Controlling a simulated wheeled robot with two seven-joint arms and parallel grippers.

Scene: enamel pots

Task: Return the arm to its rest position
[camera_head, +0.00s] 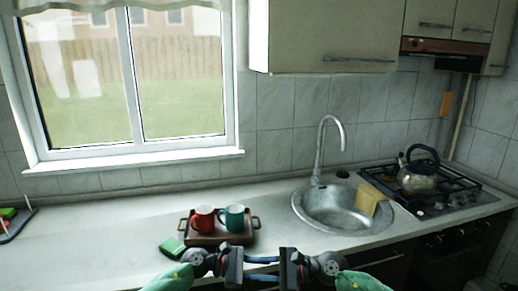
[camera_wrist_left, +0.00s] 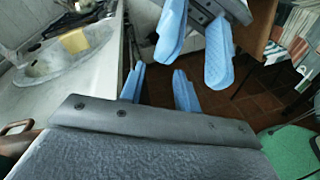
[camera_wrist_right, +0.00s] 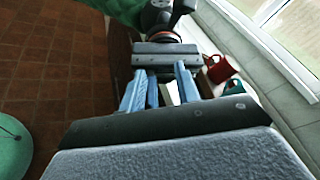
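My left gripper (camera_head: 255,268) and my right gripper (camera_head: 273,268) face each other at the bottom middle of the head view, in front of the counter. In the left wrist view, my left gripper's blue fingers (camera_wrist_left: 160,76) stand apart with nothing between them. My right gripper's fingers (camera_wrist_left: 196,48) also show there, spread and empty. In the right wrist view, my right gripper's fingers (camera_wrist_right: 160,82) are apart and hold nothing. A red mug (camera_head: 203,218) and a teal mug (camera_head: 235,218) stand on a brown tray (camera_head: 207,240), beyond the grippers.
A green block (camera_head: 172,247) lies left of the tray. A steel sink (camera_head: 330,210) with a yellow cloth (camera_head: 367,199) is to the right. A kettle (camera_head: 418,174) stands on the stove (camera_head: 452,193). The counter (camera_head: 100,235) left of the tray is mostly clear.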

